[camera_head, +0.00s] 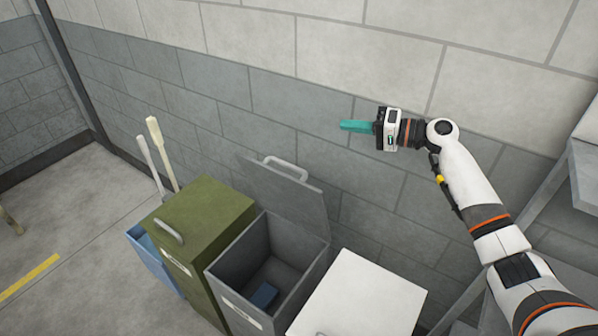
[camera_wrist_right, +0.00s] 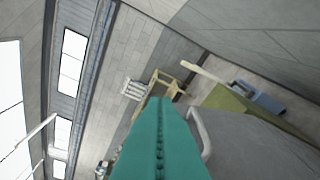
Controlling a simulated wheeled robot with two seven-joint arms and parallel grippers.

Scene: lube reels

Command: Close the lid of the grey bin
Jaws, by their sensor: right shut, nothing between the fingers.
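The grey bin (camera_head: 232,268) stands open between a green bin and a white one. Its grey lid (camera_head: 285,196) is raised and leans back toward the block wall, with a light handle (camera_head: 286,167) at its top edge. A small blue block (camera_head: 264,295) lies inside the bin. My right gripper (camera_head: 343,125) is shut and empty, its teal fingers pointing left, above and to the right of the lid in the head view. In the right wrist view, the shut teal fingers (camera_wrist_right: 160,104) show beside the lid's handle (camera_wrist_right: 201,135) and grey lid (camera_wrist_right: 255,150). My left gripper is not in view.
The green bin (camera_head: 205,215) with its lid shut is on the left, and a white-topped bin (camera_head: 360,298) on the right. A blue container (camera_head: 150,255) with two pale handles (camera_head: 162,153) stands farther left. A grey shelf (camera_head: 585,175) is at the right edge.

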